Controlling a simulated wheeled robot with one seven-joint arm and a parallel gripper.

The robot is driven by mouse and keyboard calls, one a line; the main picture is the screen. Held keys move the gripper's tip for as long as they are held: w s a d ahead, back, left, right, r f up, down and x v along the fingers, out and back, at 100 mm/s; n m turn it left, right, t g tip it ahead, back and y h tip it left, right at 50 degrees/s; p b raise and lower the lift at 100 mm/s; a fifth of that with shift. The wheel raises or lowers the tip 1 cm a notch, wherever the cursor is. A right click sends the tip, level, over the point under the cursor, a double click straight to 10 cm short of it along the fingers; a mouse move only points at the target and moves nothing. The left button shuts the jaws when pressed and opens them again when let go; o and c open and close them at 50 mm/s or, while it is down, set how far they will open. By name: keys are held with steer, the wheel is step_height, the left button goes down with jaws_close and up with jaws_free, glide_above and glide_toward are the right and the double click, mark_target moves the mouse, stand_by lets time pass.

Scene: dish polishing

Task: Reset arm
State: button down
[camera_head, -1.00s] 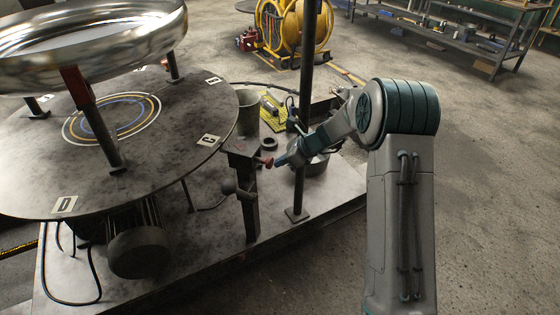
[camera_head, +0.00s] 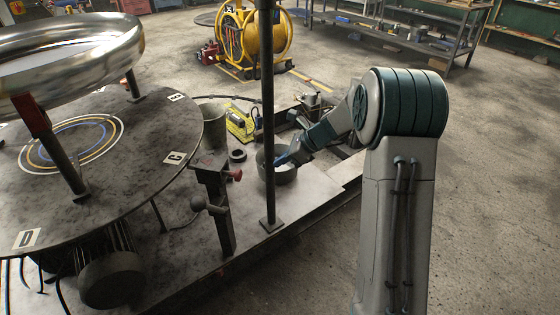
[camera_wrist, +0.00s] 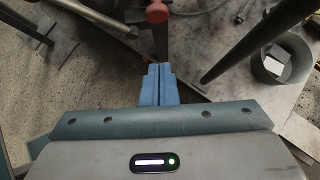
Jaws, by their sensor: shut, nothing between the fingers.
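My gripper (camera_wrist: 160,85) shows in the wrist view as two blue fingers pressed together with nothing between them. In the head view my gripper (camera_head: 281,161) is at the end of my arm, over or in front of the round grey pot; I cannot tell its exact height. A red knob (camera_head: 235,175) on a dark post is to its left in the head view. The red knob also shows in the wrist view (camera_wrist: 157,12), just beyond the fingertips and apart from them.
A round table (camera_head: 110,160) bearing a shiny metal ring (camera_head: 70,55) stands at the left. A thin upright pole (camera_head: 267,110) stands close to my gripper. The grey pot (camera_head: 276,172) sits on the metal platform (camera_head: 310,190). Open floor (camera_head: 480,200) lies to the right.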

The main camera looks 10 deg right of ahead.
steer(key=s+d+r+n+h+p, duration=0.2)
steer(key=s+r+n, duration=0.3)
steer(key=s, duration=0.6)
steer(key=s+d+r+n+h+p, duration=0.2)
steer(key=s+r+n, duration=0.3)
steer(key=s+n, duration=0.4)
steer(key=s+d+r+n+h+p, duration=0.2)
steer(key=s+n, duration=0.6)
steer(key=s, duration=0.4)
step_height(320, 180, up, 3)
steer(key=shift+s+d+r+h+p, duration=0.2)
steer(key=shift+s+h+p, duration=0.2)
steer(key=shift+h, duration=0.7)
steer(key=shift+a, duration=0.15)
